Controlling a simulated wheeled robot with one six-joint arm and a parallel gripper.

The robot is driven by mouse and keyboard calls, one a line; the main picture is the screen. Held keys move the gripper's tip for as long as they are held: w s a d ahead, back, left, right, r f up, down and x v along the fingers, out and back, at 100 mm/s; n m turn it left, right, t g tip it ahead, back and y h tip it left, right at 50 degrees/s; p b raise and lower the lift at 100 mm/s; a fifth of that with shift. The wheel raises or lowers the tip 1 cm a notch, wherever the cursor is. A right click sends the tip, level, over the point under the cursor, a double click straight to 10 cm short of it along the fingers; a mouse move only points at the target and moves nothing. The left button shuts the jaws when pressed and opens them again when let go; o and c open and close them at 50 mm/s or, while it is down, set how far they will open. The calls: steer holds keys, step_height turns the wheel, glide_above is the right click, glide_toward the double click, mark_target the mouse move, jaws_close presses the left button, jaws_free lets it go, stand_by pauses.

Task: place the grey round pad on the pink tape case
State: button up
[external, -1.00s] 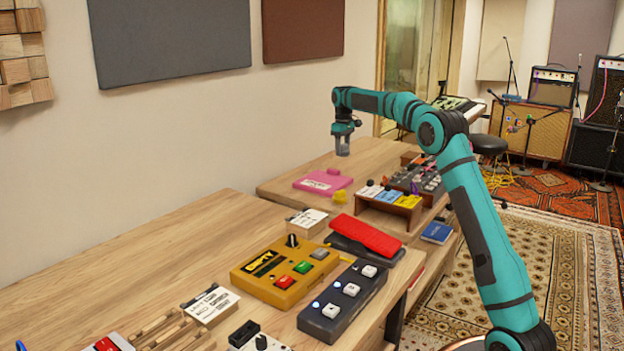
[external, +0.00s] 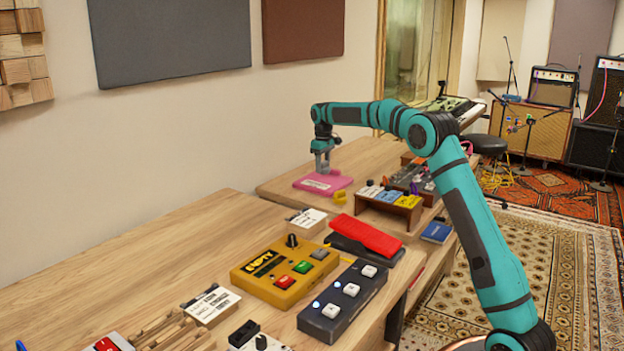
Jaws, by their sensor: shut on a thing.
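The pink tape case (external: 311,184) lies flat near the wall on the far table, with a white label on its top. My gripper (external: 323,171) points down right over the case, its fingertips at or just above the top face. It is shut on the grey round pad, which is too small and too covered by the fingers to make out. I cannot tell whether the pad touches the case.
A small yellow object (external: 340,197) sits just in front of the case. A wooden rack of pedals (external: 390,203) stands to its right. A red pedal (external: 365,234) and a yellow pedal box (external: 284,271) lie nearer. Bare tabletop (external: 280,189) shows left of the case.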

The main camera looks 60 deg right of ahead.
mark_target(323, 171)
steer(key=shift+f, duration=1.55)
steer(key=shift+f, duration=0.1)
steer(key=o, duration=1)
step_height(323, 171, up, 12)
steer(key=shift+r, duration=0.1)
steer(key=shift+r, duration=0.1)
